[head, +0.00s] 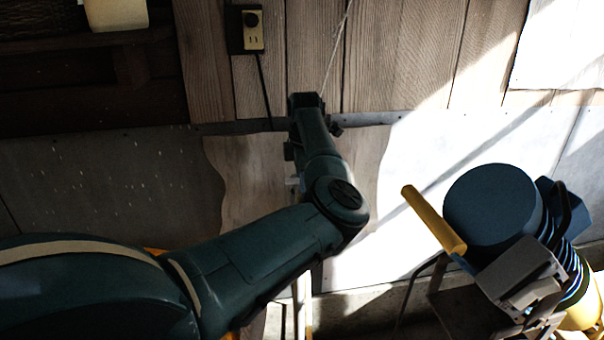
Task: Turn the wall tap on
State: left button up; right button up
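My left arm reaches in from the left, and its dark green forearm runs up to the wall. I cannot clearly make out the wall tap. A small dark part (336,130) shows beside the wrist at the pipe, but I cannot tell whether it belongs to a tap. My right gripper is not in view.
A blue round machine (492,205) with a yellow handle (433,220) stands at the lower right. An outlet box (252,32) with a hanging cable is on the plank wall above. Dark shelving (85,80) is at the upper left. Bare wall lies between arm and machine.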

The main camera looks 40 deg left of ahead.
pick_arm(q)
jog(key=shift+f, duration=0.1)
jog(key=shift+c, duration=0.5)
jog(key=c, duration=0.3)
grip_shut()
